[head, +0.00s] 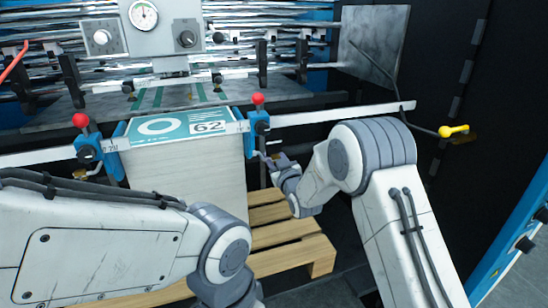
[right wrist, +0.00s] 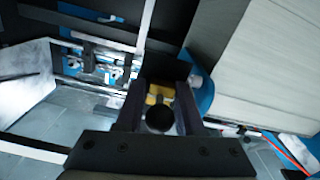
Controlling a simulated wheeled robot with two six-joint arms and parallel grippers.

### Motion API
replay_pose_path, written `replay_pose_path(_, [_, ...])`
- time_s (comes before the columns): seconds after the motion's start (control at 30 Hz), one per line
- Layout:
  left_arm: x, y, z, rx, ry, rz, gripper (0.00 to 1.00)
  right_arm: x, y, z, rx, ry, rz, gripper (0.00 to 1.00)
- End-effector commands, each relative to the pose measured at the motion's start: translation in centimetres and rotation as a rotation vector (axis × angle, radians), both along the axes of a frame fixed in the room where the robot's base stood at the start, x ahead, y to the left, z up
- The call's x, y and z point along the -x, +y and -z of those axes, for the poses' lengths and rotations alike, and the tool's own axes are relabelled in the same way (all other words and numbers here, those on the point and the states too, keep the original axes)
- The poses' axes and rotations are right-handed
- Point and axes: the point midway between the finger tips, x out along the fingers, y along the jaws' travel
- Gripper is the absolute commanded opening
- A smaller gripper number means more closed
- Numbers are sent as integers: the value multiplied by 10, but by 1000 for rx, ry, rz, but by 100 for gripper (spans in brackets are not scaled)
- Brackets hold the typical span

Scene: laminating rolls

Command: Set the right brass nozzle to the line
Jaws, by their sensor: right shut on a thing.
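My right gripper (head: 274,163) is at the right blue bracket (head: 258,128), low on its right side, by the paper stack. In the right wrist view its two dark fingers (right wrist: 160,112) are shut on the right brass nozzle (right wrist: 159,91). The brass shows between the fingers, behind a round black end. In the head view the nozzle is hidden, and I cannot make out the line. My left arm crosses the lower left.
A tall paper stack (head: 185,180) with a printed top sheet stands on a wooden pallet (head: 285,247) between the brackets. A metal rail (head: 340,115) runs across above. A gauge panel (head: 160,35) is behind.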

Motion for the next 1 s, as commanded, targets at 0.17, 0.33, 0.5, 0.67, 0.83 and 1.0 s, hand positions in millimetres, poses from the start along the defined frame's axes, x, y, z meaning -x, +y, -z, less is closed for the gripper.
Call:
replay_pose_path(0.17, [0,0,0,0,0,0,54,0,0,-2,3,-3,0,0])
replay_pose_path(0.33, [0,0,-8,0,0,0,54,-1,0,-24,1,-6,0,0])
replay_pose_path(0.5, [0,0,-16,0,0,0,54,0,0,-52,0,-8,0,0])
replay_pose_path(0.67, [0,0,-15,0,0,0,54,0,0,-51,2,-4,-1,0])
replay_pose_path(0.83, [0,0,-14,0,0,0,54,0,0,-50,2,-1,-1,52])
replay_pose_path(1.0, [0,0,-14,0,0,0,54,0,0,-50,1,0,-1,59])
